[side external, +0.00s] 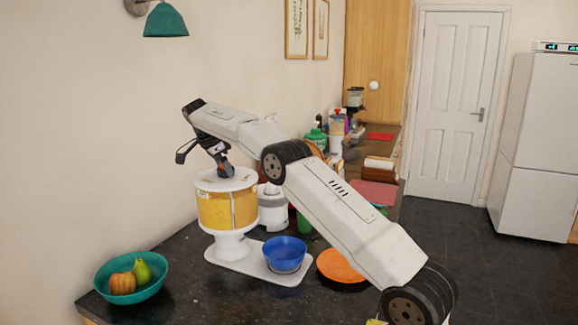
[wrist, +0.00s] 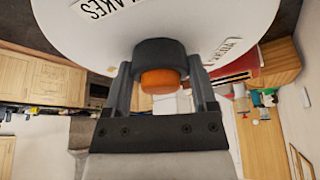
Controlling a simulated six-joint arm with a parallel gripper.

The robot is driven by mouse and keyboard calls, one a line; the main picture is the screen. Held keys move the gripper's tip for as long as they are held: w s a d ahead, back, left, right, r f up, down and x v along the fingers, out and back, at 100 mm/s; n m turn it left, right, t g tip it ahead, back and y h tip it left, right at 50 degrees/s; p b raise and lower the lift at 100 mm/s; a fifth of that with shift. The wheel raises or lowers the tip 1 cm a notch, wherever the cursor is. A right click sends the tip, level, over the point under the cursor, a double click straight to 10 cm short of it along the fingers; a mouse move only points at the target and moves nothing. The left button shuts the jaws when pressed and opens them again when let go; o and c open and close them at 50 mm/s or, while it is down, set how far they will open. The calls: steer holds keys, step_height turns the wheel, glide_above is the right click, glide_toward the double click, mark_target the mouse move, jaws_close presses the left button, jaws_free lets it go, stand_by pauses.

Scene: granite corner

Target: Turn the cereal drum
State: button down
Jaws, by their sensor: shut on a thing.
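The cereal drum (side external: 228,208) is a white-capped cylinder with yellow contents, on a white stand over the dark counter. Its white top (wrist: 80,40) fills the upper wrist view, with partly cut-off labels near its edge. A dark round knob (wrist: 160,57) with an orange end stands out from the middle of the top. My gripper (side external: 226,172) is above the drum, pointing down. In the wrist view my gripper (wrist: 161,75) has one finger on each side of the knob and is shut on it. A blue bowl (side external: 284,250) sits on the stand's white base plate (side external: 258,271).
A teal bowl (side external: 118,296) with fruit stands at the left counter edge. An orange plate (side external: 340,265) is right of the blue bowl. A white appliance (side external: 272,210) and a green cup (side external: 304,224) stand behind. Several bottles and boards crowd the counter farther back.

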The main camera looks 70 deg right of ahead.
steer(key=shift+r+m, duration=0.15)
steer(key=shift+m, duration=0.35)
stand_by(0.3)
jaws_free()
steer(key=shift+n, duration=0.7)
